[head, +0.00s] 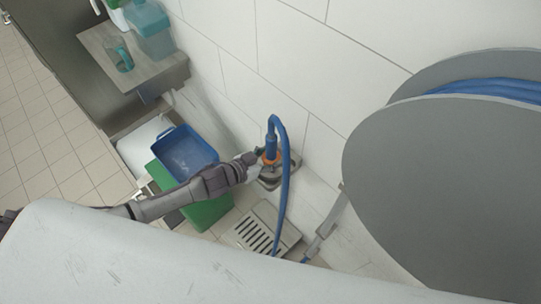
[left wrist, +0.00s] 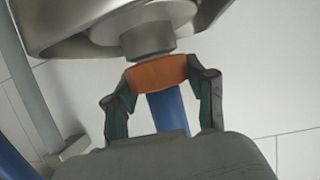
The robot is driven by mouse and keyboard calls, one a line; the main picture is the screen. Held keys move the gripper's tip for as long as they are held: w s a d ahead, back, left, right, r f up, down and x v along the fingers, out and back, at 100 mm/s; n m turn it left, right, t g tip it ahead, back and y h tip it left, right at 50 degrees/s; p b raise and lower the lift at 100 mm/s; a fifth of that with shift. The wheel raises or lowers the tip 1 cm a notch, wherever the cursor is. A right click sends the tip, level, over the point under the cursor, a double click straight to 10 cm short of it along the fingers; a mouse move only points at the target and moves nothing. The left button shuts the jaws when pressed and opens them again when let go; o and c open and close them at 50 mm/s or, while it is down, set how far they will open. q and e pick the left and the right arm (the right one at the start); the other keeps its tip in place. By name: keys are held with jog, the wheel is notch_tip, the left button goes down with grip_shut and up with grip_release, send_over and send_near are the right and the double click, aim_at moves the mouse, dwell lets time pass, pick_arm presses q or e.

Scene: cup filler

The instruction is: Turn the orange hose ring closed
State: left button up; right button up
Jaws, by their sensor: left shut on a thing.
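The orange hose ring (head: 271,157) sits below the blue hose end (head: 271,142), at a metal wall fitting (head: 280,178) in the middle of the head view. In the left wrist view the orange ring (left wrist: 158,74) is large, between a grey metal stub (left wrist: 148,40) and the blue hose (left wrist: 167,112). My left gripper (head: 258,156) reaches it from the left. In the left wrist view its two green-padded fingers (left wrist: 160,85) are shut on the ring, one at each side. My right gripper is not in view.
A large grey hose reel (head: 440,180) stands at the right. The blue hose hangs past a slotted metal grate (head: 262,232). A blue bin (head: 184,153) and a green box (head: 208,212) stand left of the fitting, near my left arm. A shelf (head: 150,72) with a cup is at upper left.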

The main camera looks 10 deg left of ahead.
pick_arm(q)
jog(key=shift+m+g+h, duration=0.8)
jog(key=shift+m+h, duration=0.2)
jog(key=o, duration=1.2)
jog(key=v, duration=1.2)
jog(key=shift+d, duration=0.1)
